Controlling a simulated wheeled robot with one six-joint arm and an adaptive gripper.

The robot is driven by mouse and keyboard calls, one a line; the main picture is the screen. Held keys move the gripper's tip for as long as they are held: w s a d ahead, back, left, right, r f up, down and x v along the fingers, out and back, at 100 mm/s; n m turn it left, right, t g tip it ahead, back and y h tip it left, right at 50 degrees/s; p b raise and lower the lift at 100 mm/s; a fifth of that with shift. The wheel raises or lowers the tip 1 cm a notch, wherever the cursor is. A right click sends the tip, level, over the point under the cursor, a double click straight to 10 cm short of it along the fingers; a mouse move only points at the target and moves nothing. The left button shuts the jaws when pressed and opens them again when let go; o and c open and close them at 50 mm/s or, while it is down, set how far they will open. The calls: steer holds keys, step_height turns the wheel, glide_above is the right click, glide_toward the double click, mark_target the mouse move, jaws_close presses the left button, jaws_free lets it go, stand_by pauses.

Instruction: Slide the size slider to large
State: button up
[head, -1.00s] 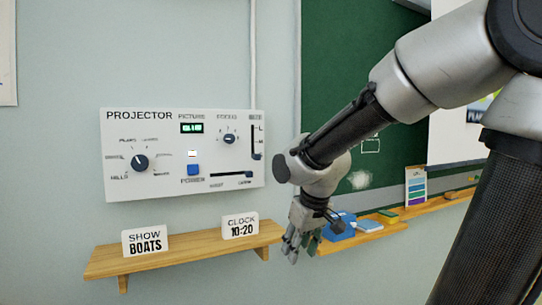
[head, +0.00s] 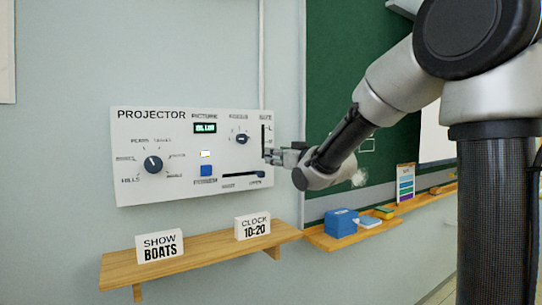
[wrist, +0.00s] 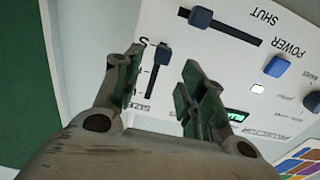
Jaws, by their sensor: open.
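The projector panel (head: 130,190) is a white board on the wall. Its size slider (head: 263,132) is a dark vertical slot at the right edge; it also shows in the wrist view (wrist: 153,82). In the head view, my fingers hide that end. My gripper (head: 270,156) reaches the panel from the right. In the wrist view, my gripper (wrist: 161,61) is open, with one finger on each side of the knob. Whether either finger touches it, I cannot tell.
A horizontal shutter slider (head: 243,176), the blue power button (head: 206,170) and two dials are near on the panel. A wooden shelf (head: 200,254) with two signs juts out below. A chalkboard (head: 335,95) and ledge with a blue box (head: 341,223) are at right.

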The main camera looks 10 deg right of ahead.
steer(key=x, duration=0.6)
steer(key=shift+s, duration=0.1)
jaws_close()
